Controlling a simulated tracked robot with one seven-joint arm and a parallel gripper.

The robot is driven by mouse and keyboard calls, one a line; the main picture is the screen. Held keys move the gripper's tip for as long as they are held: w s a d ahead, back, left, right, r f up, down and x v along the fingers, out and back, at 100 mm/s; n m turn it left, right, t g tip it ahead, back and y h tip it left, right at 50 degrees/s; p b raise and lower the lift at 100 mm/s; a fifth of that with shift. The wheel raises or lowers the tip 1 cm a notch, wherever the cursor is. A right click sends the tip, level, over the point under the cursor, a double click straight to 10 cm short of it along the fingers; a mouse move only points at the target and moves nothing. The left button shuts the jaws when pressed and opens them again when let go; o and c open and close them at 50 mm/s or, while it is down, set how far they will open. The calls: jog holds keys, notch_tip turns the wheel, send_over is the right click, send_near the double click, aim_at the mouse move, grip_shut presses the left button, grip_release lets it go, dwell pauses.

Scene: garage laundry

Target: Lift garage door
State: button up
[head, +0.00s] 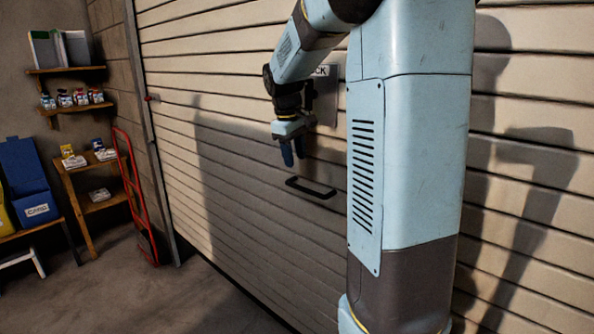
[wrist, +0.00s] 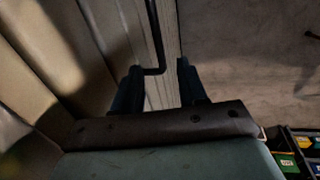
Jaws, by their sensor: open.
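The closed garage door (head: 250,225) has pale horizontal slats and fills the middle and right of the head view. A dark bar handle (head: 311,188) is mounted low on it. My gripper (head: 292,158) points down, just above and left of the handle in the head view. In the wrist view, my gripper (wrist: 160,72) has its fingers apart with nothing held. There the handle (wrist: 153,35) runs down from the top edge, its bent near end showing in the gap between the fingertips. I cannot tell whether a finger touches it.
A red hand truck (head: 135,195) leans by the door's left edge. A wooden shelf stand (head: 82,190) and a blue bin (head: 27,178) stand further left. Wall shelves (head: 65,72) hang above. The concrete floor (head: 130,285) in front is clear.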

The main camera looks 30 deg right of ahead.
aim_at(300, 187)
jog(key=shift+a+r, duration=0.15)
jog(key=shift+r, duration=0.65)
jog(key=shift+f, duration=0.15)
jog(key=shift+w+d+f, duration=0.15)
jog(key=shift+d+f, duration=0.25)
jog(key=shift+f, duration=1.3)
jog(key=shift+w+d+f, duration=0.1)
jog(key=shift+d+f, duration=0.3)
jog(key=shift+f, duration=1.3)
jog(key=shift+w+d+f, duration=0.15)
jog(key=shift+d+f, duration=0.25)
jog(key=shift+f, duration=1.3)
jog(key=shift+c, duration=0.2)
grip_shut()
